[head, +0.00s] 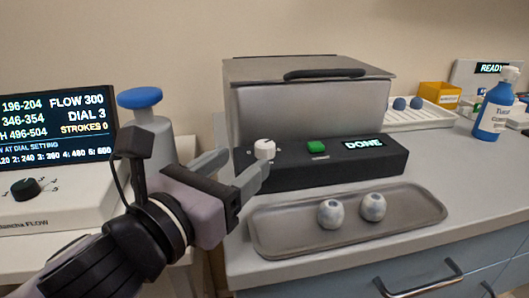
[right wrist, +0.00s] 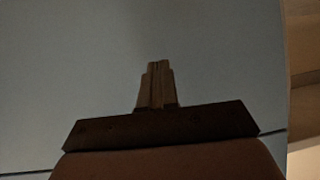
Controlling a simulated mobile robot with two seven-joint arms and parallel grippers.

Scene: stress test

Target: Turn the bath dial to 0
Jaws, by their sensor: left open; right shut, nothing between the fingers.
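The bath (head: 308,105) is a grey metal box with a closed lid and a black front panel. Its white dial (head: 264,149) sits at the left end of that panel. The panel also has a green button (head: 316,147) and a display reading DONE (head: 362,143). My left gripper (head: 248,167) is open, with its fingertips close to the dial, at its left and just below it. I cannot tell whether they touch it. The dial's setting is too small to read. My right gripper (right wrist: 157,85) is shut and empty in the right wrist view, before a plain blue-grey surface.
A metal tray (head: 290,243) with two pale speckled balls (head: 351,209) lies in front of the bath. A blue bottle (head: 493,110) and white rack (head: 425,117) stand right.

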